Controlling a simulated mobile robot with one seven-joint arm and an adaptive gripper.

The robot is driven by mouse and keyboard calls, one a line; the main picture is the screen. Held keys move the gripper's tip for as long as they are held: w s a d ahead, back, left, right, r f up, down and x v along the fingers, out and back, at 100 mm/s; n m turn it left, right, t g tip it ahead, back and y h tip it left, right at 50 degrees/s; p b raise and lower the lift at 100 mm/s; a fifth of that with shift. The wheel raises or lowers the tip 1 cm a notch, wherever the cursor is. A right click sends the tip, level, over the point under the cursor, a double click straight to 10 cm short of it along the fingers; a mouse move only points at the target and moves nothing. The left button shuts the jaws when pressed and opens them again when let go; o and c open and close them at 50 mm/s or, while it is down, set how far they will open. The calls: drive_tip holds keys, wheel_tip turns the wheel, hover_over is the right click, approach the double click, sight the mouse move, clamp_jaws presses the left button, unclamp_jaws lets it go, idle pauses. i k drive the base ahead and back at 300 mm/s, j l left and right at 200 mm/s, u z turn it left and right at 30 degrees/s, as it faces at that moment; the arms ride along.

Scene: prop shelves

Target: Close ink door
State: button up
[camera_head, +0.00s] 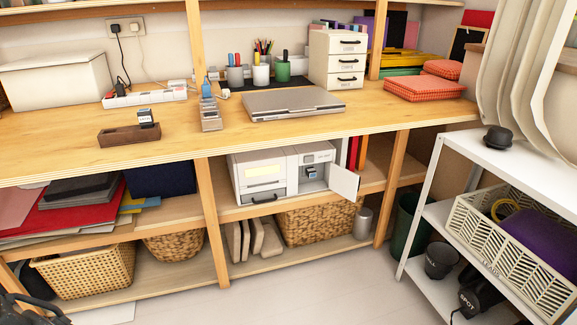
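A white printer (262,176) stands on the shelf below the wooden worktop. Its ink door (344,181), a small white panel at the printer's right side, is swung open and sticks outward. The ink compartment (316,170) beside it is exposed, with dark and grey parts inside. A black part of my gripper (36,308) shows at the bottom left corner, cut off by the frame edge. It is far from the printer and touches nothing I can make out. Whether its fingers are open or shut is unclear.
The wooden worktop (190,140) overhangs the printer, and an upright post (209,215) stands left of it. Another post (391,190) is to the right. A wicker basket (312,222) sits below. A white metal rack (475,160) is at right. The floor (290,290) in front is clear.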

sight(345, 183)
drive_tip(key=l, duration=0.45)
drive_tip(key=i+l, duration=0.15)
drive_tip(key=l, duration=0.3)
drive_tip(key=i+l, duration=0.1)
drive_tip(key=l, duration=0.15)
drive_tip(key=i+l+z, duration=0.1)
drive_tip(key=i+l, duration=0.2)
drive_tip(key=i, duration=0.15)
